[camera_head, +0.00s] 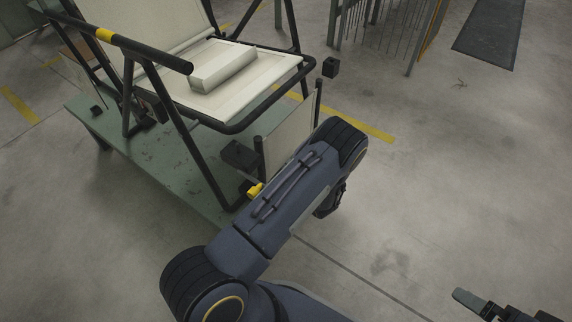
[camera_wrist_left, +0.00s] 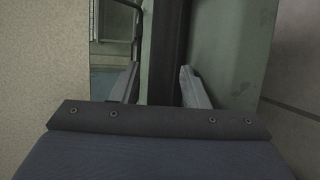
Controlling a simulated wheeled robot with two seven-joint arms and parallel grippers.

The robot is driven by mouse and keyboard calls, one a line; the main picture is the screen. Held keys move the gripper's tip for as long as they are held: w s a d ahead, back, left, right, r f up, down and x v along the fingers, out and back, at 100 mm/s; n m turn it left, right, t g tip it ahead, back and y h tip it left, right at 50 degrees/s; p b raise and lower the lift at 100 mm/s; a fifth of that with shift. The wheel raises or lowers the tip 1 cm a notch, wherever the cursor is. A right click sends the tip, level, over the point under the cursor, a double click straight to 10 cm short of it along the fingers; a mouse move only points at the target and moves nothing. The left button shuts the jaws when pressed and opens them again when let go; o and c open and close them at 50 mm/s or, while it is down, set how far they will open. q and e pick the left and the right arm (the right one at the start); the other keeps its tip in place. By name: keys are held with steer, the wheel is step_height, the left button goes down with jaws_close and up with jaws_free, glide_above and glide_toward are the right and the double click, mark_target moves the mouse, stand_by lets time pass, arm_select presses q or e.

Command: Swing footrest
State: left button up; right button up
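The lounger's pale seat (camera_head: 250,85) has a dark tube frame in the head view. The footrest (camera_head: 288,132), a pale panel with dark side bars, hangs down steeply from the seat's front, partly hidden by my left arm. In the left wrist view a pale panel, likely the footrest (camera_wrist_left: 42,75), fills the left side. My left gripper (camera_wrist_left: 160,72) has its fingers apart, one on each side of a dark upright bar (camera_wrist_left: 167,45); contact is unclear. My left arm hides this gripper in the head view. My right gripper (camera_head: 474,301) is partly in view at bottom right, away from the lounger.
The lounger stands on a green platform (camera_head: 160,165). A pale cushion (camera_head: 222,66) lies on the seat. A yellow part (camera_head: 254,190) shows beside my left forearm. A metal rack (camera_head: 400,35) and a dark mat (camera_head: 490,32) are behind. The floor at right is clear.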

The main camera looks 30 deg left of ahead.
arm_select(q)
jaws_close()
steer(key=shift+d, duration=0.1)
steer(key=shift+d+r+p, duration=0.15)
steer(key=shift+d+p, duration=0.2)
steer(key=shift+d, duration=0.15)
steer(key=s+d+r+n+g+h+p, duration=0.1)
steer(key=d+r+h+p, duration=0.3)
steer(key=d, duration=0.4)
steer(key=d+r+n+g+h+p, duration=0.1)
steer(key=d+r+h+p, duration=0.1)
steer(key=d+h+p, duration=0.5)
steer(key=s+d+r+n+h+p, duration=0.1)
steer(key=d+r+h+p, duration=0.2)
steer(key=d+r+p, duration=0.5)
steer(key=shift+d+r+n+g, duration=0.3)
steer(key=shift+d+r, duration=1.35)
steer(key=shift+r, duration=2)
steer(key=shift+s, duration=0.1)
